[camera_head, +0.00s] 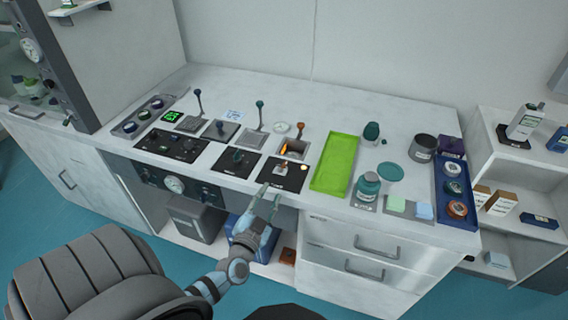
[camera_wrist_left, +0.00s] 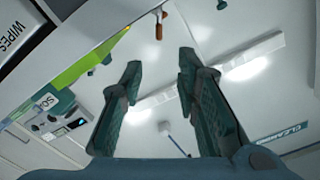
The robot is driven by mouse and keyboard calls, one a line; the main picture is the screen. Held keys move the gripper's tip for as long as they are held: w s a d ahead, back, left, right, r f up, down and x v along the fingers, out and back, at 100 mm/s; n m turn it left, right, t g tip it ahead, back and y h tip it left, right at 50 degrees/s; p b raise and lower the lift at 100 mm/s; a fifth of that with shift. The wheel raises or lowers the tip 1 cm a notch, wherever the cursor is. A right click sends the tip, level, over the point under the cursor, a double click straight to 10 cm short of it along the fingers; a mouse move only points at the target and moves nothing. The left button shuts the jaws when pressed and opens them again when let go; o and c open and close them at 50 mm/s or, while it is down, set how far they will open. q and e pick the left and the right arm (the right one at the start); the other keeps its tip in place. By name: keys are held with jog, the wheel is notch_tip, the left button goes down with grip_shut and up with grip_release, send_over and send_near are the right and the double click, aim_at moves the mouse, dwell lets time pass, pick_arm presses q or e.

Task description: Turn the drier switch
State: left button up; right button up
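Black switch panels lie along the front of the white bench in the head view. One panel (camera_head: 283,174) carries a small raised switch and a lit spot. Another panel (camera_head: 236,161) has a dark green knob, and a wider panel (camera_head: 172,145) has several knobs. I cannot read which one is the drier switch. My left gripper (camera_head: 270,193) is open and empty at the bench's front edge, just in front of the panel with the lit spot. In the left wrist view its two fingers (camera_wrist_left: 160,75) stand apart with nothing between them. My right gripper is not in view.
Upright levers (camera_head: 198,101) stand behind the panels, with an orange-handled one (camera_head: 299,131) at the right. A green tray (camera_head: 336,164), a teal bottle (camera_head: 367,188) and a blue tray (camera_head: 456,190) stand further right.

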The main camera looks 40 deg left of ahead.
aim_at(284, 166)
pick_arm(q)
jog(key=b+x, duration=0.1)
jog(key=x, duration=0.3)
jog(key=b+x, duration=0.1)
jog(key=x, duration=0.3)
jog(key=b+x, duration=0.2)
jog(key=x, duration=0.2)
jog(key=shift+w+f, duration=0.2)
jog(key=shift+f, duration=0.2)
jog(key=shift+w+a+r, duration=0.1)
jog(key=shift+w+a, duration=0.1)
jog(key=shift+w, duration=0.1)
jog(key=shift+r, duration=0.2)
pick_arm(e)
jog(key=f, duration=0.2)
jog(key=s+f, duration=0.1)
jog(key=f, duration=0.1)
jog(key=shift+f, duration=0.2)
pick_arm(q)
jog(key=shift+w, duration=0.1)
grip_shut()
